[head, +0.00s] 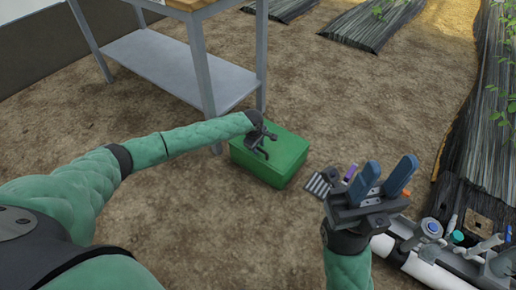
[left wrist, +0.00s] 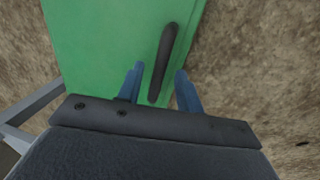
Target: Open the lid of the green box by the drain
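The green box (head: 283,168) stands on the soil with its lid shut, beside a grey slotted drain grate (head: 319,184). My left gripper (head: 262,143) is over the top of the box, pointing down. In the left wrist view the green lid (left wrist: 100,45) carries a dark bar handle (left wrist: 166,55). The left gripper's two blue fingers (left wrist: 160,80) are apart, one on each side of the handle, with gaps visible. I cannot tell how far the fingertips reach down beside it. My right gripper (head: 386,178) is open and empty, in front of the drain area.
A grey metal table (head: 178,68) with a lower shelf stands behind and left of the box. White pipes and fittings (head: 430,262) lie at lower right. Black plastic-covered rows (head: 372,25) run behind.

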